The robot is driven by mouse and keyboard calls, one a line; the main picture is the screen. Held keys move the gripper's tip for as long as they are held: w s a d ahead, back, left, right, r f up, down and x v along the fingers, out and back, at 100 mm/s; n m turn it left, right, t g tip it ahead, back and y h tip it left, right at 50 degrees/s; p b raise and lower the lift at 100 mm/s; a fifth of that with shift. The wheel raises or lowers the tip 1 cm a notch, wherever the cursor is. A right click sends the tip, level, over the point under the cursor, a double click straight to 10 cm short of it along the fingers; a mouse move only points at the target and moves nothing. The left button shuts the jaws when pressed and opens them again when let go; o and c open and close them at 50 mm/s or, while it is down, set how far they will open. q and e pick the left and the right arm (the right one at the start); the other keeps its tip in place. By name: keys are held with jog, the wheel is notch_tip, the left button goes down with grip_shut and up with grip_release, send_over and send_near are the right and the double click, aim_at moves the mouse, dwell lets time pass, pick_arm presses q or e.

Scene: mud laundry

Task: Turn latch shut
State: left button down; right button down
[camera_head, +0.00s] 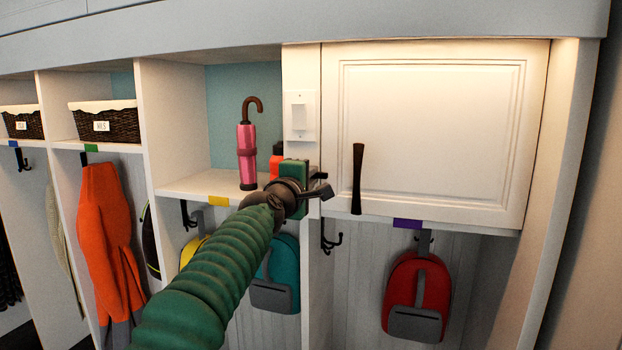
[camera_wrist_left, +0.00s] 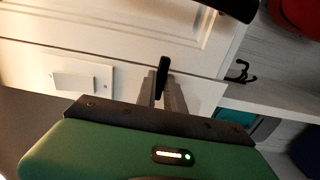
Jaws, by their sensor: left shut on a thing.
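The white cabinet door (camera_head: 430,135) is closed in its frame at the upper right of the head view. A black upright handle (camera_head: 357,178) is on its left part, and it also shows at the top of the wrist view (camera_wrist_left: 225,6). The small black latch (camera_wrist_left: 162,76) is at the door's left edge, between the fingers of my left gripper (camera_wrist_left: 164,92). In the head view my left gripper (camera_head: 320,190) is at that edge, shut on the latch and hiding most of it. My right gripper is in neither view.
A white switch plate (camera_head: 299,116) is on the panel left of the door. A pink umbrella (camera_head: 247,150) stands on the shelf to the left. Black hooks (camera_head: 331,236), a red backpack (camera_head: 418,290) and a teal bag (camera_head: 278,280) are below.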

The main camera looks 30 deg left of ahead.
pick_arm(q)
jog(key=shift+w+f, duration=0.15)
jog(key=shift+f, duration=0.4)
jog(key=c, duration=1.8)
grip_release()
jog(key=o, duration=0.4)
jog(key=shift+r, duration=0.3)
jog(key=shift+c, duration=0.2)
jog(key=b+v, duration=0.5)
jog(key=v, duration=1.2)
jog(key=shift+b, duration=0.3)
jog(key=shift+a+f, duration=0.1)
jog(key=shift+a, duration=0.15)
